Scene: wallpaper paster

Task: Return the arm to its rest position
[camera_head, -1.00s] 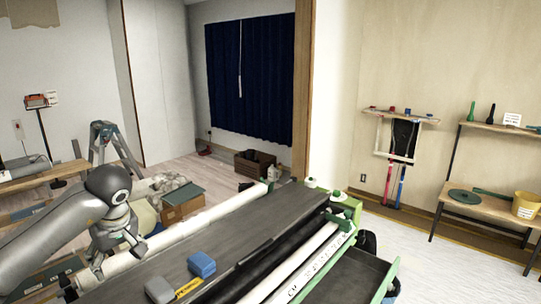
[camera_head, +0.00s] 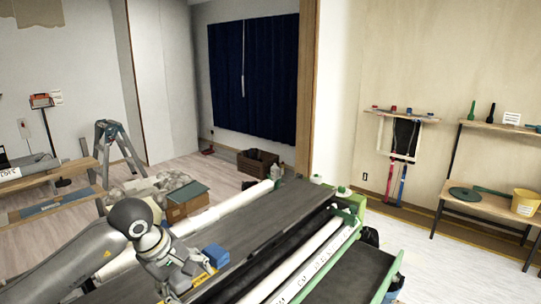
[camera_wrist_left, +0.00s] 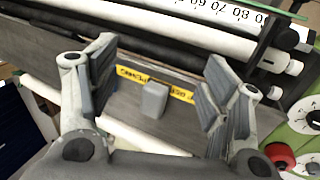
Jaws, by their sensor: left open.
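My left arm (camera_head: 75,262) reaches in from the left in the head view, over the near end of the long dark machine bed (camera_head: 262,222). My left gripper (camera_head: 188,280) is low over the bed, beside a blue block (camera_head: 215,256). In the left wrist view the gripper (camera_wrist_left: 157,84) has its two fingers spread wide with nothing between them. A grey block (camera_wrist_left: 154,100) lies on the bed beyond the fingers, clear of both. The grey block cannot be made out in the head view, where the gripper covers that area. My right gripper is not in view.
A yellow label (camera_wrist_left: 132,76) runs along the bed. White rollers (camera_head: 313,259) lie along the machine's right side. A stepladder (camera_head: 113,150), a bench (camera_head: 45,178) and a cardboard box (camera_head: 187,201) stand to the left. A shelf with a yellow bucket (camera_head: 525,203) is at right.

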